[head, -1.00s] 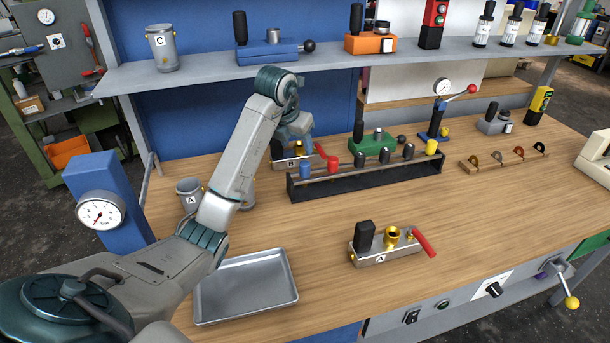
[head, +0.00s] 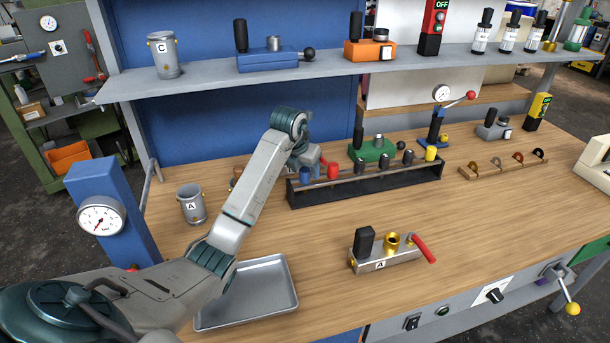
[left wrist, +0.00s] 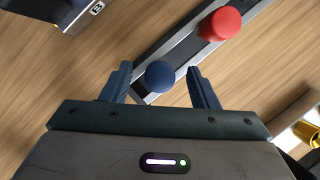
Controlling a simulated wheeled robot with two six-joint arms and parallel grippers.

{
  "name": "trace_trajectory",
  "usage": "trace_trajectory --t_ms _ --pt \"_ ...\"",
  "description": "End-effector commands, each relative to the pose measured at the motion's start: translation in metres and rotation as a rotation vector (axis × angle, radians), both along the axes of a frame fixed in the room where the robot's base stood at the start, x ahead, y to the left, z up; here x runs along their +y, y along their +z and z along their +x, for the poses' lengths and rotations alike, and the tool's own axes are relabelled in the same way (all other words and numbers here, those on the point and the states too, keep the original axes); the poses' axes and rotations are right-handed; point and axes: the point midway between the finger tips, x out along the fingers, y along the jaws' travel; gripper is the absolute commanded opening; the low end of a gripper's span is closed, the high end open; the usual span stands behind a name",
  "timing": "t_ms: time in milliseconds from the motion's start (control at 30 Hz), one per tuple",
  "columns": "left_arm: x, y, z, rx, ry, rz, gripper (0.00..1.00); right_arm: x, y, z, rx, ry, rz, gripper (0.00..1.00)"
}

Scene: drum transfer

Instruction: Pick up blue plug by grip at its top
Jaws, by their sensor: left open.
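The blue plug (head: 304,173) stands at the left end of the dark plug rack (head: 365,186). In the left wrist view its round blue top (left wrist: 160,76) shows between the two fingers, seen from above. My left gripper (left wrist: 159,84) is open, with one finger on each side of the plug and wood and rack visible between. I cannot tell how far the fingertips are above the plug. In the head view the arm's wrist partly hides the gripper. My right gripper is not in view.
A red plug (head: 333,170) stands beside the blue one, also seen in the left wrist view (left wrist: 220,23). Grey and yellow plugs fill the rack's right. Drum A (head: 191,205), valve block A (head: 385,256) and a metal tray (head: 276,308) stand around. The shelf (head: 330,68) overhangs behind.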

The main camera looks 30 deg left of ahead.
Motion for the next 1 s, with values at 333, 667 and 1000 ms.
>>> trace_trajectory --t_ms 333,667,1000 --pt "0.0 -0.011 0.004 0.0 0.0 0.0 0.54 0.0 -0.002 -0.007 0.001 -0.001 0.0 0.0" --pt "0.0 -0.011 0.004 -0.001 0.0 0.0 0.05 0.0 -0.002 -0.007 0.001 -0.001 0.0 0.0" --pt "0.001 0.004 0.005 -0.003 0.0 0.0 0.05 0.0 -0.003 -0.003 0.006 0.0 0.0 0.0"
